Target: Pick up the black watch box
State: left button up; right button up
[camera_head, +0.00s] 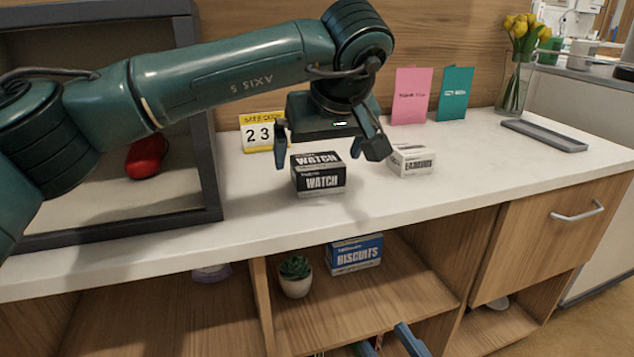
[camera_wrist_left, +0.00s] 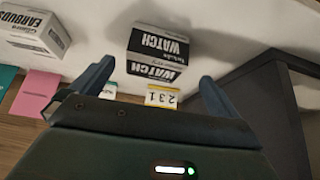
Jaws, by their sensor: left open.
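The black watch box (camera_head: 319,176), a small carton with white WATCH lettering, stands on the white counter in the head view. It also shows in the left wrist view (camera_wrist_left: 157,54), upside down, ahead of the fingers. My left gripper (camera_head: 325,146) is open above and slightly behind the box, with its fingers spread wide and empty. In the left wrist view the gap between its fingertips (camera_wrist_left: 154,80) lies in line with the box, with no contact visible. Blue gripper fingers (camera_head: 391,343) show at the bottom edge of the head view, apart from each other, and hold nothing visible.
A white earbuds box (camera_head: 411,159) stands just right of the watch box. A yellow-and-white date card (camera_head: 260,133) is behind it at left. A dark-framed unit (camera_head: 208,150) holding a red object stands left. Pink (camera_head: 410,96) and teal cards stand behind. A grey tray (camera_head: 544,135) lies right.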

aim_at(319, 162)
pick_arm(q)
jog(key=x, duration=0.1)
jog(key=b+x, duration=0.1)
jog(key=x, duration=0.1)
jog(key=b+x, duration=0.1)
jog(key=x, duration=0.1)
jog(key=shift+w+d+f, duration=0.1)
jog(key=shift+w+d, duration=0.1)
jog(key=shift+w, duration=0.2)
jog(key=shift+w+f+b, duration=0.2)
jog(key=shift+b, duration=0.1)
pick_arm(e)
jog(key=r+n+y, duration=0.1)
jog(key=w+r+n+t+y, duration=0.1)
jog(key=r, duration=0.1)
jog(key=shift+d+r+n+y, duration=0.15)
jog(key=shift+r+n+y, duration=0.15)
jog(key=shift+n, duration=0.1)
pick_arm(q)
jog(key=shift+r, duration=0.1)
jog(key=c, duration=1.1)
jog(key=shift+c, duration=0.2)
